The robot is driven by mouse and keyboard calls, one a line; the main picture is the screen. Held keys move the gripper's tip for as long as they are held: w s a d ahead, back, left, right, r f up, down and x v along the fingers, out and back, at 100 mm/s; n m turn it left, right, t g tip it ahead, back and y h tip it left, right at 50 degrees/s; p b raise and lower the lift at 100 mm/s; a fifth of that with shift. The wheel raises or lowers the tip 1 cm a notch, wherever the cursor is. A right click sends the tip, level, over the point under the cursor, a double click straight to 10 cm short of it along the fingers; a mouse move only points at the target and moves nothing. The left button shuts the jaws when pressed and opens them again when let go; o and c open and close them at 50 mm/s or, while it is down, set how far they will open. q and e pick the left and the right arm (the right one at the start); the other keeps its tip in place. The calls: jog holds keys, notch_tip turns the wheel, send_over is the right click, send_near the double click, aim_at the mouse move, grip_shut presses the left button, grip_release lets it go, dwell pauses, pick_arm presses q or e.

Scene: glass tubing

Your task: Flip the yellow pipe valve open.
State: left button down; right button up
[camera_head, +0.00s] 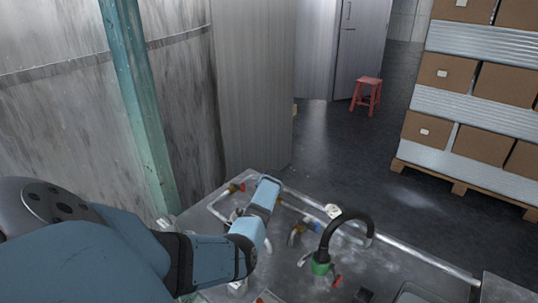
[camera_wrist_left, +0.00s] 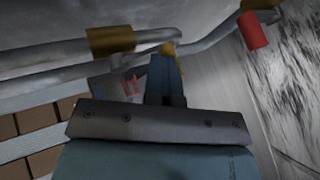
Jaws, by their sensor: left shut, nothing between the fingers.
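My left arm comes in from the left in the head view, and its gripper (camera_head: 267,190) is over the far-left part of the metal work table (camera_head: 387,265). In the left wrist view the gripper (camera_wrist_left: 166,62) is shut with nothing between its fingers. A small yellow piece (camera_wrist_left: 168,48), which looks like the yellow valve handle, shows right at the fingertips beside a grey pipe. The fingers hide part of it, and I cannot tell whether they touch it. In the head view the gripper largely hides this spot. My right gripper is not in view.
A red valve handle (camera_head: 234,188) is left of the gripper; it also shows in the wrist view (camera_wrist_left: 255,32). A black curved spout (camera_head: 347,228) on a green base stands to the right. A teal post (camera_head: 140,100) rises behind. Stacked boxes (camera_head: 484,80) stand far right.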

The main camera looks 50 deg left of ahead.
pick_arm(q)
jog(key=shift+a+r+m+t+h+p, duration=0.1)
jog(key=shift+a+m+t+h+p, duration=0.4)
jog(key=shift+a+m, duration=0.75)
jog(key=shift+w, duration=0.1)
jog(key=shift+r, duration=0.1)
jog(key=d+p+v, duration=0.1)
jog(key=p+v, duration=0.3)
jog(key=v, duration=0.9)
jog(key=shift+d, duration=0.4)
jog(key=shift+w, duration=0.1)
